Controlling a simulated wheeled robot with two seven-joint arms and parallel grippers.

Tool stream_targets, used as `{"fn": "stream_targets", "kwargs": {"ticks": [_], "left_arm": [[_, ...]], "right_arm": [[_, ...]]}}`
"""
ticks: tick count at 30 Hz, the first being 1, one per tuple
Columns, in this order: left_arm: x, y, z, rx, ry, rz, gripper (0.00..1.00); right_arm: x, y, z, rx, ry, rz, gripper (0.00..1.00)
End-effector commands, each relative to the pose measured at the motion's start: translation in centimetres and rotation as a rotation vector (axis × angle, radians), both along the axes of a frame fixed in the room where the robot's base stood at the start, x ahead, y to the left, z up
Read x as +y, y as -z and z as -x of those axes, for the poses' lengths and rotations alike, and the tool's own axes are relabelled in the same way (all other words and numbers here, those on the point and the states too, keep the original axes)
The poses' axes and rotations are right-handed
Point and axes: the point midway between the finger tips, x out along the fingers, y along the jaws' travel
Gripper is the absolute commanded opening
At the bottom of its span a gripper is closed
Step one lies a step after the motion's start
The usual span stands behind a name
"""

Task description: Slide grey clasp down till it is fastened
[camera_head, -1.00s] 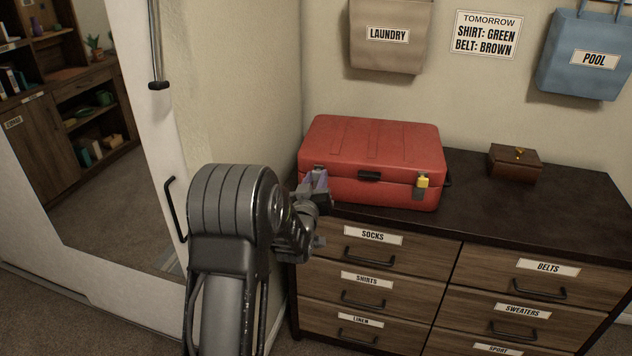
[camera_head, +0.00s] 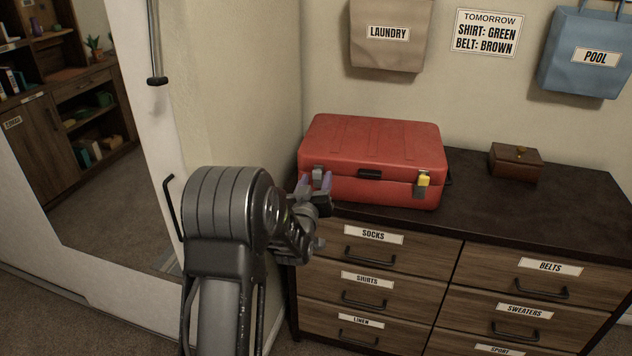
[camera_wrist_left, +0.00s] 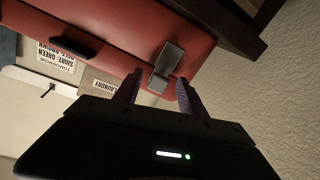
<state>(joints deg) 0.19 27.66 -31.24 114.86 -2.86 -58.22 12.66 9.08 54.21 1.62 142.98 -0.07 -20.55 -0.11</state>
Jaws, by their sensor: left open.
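The red suitcase (camera_head: 375,150) lies with its lid down on the dresser. Its grey clasp (camera_head: 318,171) is on the front face near the left end. In the left wrist view the clasp (camera_wrist_left: 170,57) shows as a larger grey piece and a smaller block beside it. My left gripper (camera_head: 315,183) is open in front of the clasp. In the left wrist view its fingertips (camera_wrist_left: 160,78) are apart, one on each side of the smaller block; I cannot tell whether they touch it. A yellow clasp (camera_head: 423,179) is near the suitcase's right end. My right gripper is not in view.
The dark dresser top (camera_head: 570,210) is clear right of the suitcase, apart from a small brown box (camera_head: 516,162). A black handle (camera_head: 369,174) sits between the clasps. The wall corner and mirror door (camera_head: 172,200) are left of my arm.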

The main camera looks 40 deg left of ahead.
Motion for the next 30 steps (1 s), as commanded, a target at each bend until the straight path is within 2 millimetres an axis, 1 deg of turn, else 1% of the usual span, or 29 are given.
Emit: {"fn": "stream_targets", "kwargs": {"ticks": [5, 12, 15, 19, 30], "left_arm": [[-0.8, 0.0, 1.6, -0.001, 0.001, 0.002, 0.48], [-2.5, 0.1, 5.2, -0.001, 0.001, 0.002, 0.48], [-3.0, 0.1, 6.3, 0.0, 0.0, 0.002, 0.48], [-3.3, 0.1, 6.9, 0.001, 0.001, 0.0, 0.48], [-3.3, 0.0, 6.9, 0.001, 0.0, 0.0, 0.48]], "right_arm": [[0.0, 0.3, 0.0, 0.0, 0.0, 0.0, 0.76], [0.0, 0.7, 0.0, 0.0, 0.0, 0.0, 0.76], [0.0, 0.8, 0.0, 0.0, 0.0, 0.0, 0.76], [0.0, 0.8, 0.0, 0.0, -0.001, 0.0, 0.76], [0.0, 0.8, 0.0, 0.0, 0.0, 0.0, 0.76]]}}
